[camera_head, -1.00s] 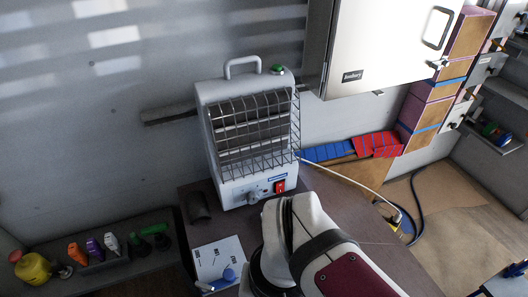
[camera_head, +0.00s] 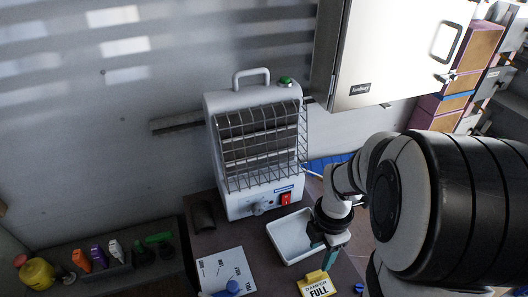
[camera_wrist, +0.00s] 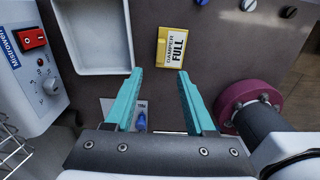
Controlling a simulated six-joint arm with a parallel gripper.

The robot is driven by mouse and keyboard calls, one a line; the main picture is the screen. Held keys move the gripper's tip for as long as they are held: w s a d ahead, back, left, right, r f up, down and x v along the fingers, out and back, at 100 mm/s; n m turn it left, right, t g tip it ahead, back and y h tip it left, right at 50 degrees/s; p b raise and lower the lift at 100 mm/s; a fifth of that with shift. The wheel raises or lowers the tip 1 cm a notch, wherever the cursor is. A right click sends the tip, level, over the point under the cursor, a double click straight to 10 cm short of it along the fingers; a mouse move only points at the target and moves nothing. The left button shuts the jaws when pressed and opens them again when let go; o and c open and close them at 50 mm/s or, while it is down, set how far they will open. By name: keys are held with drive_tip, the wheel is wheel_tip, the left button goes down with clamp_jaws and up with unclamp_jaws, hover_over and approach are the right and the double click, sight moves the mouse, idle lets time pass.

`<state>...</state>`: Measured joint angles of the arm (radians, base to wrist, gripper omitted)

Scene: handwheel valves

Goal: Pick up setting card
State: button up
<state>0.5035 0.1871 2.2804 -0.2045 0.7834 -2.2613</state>
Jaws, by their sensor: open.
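The setting card (camera_head: 316,286), white and yellow with the words "DAMPER FULL", lies on the dark tabletop at the bottom of the head view. In the wrist view the card (camera_wrist: 176,48) lies just beyond the fingertips, slightly right of the middle between them. My gripper (camera_head: 331,254) is above the table, close to the card and the white tray. In the wrist view my gripper (camera_wrist: 160,74) has its two teal fingers apart with nothing between them. The card is not touched in that view; the height gap is hard to tell.
An empty white tray (camera_head: 290,238) stands left of the gripper, in front of a caged heater (camera_head: 258,145). A white plate with a blue knob (camera_head: 232,286) lies further left. A maroon round part (camera_wrist: 247,101) shows right of the fingers. Bare table surrounds the card.

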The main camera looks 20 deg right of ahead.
sight(315, 274)
wheel_tip(315, 274, down, 11)
drive_tip(key=shift+f, duration=0.1)
drive_tip(key=shift+d, duration=0.1)
clamp_jaws()
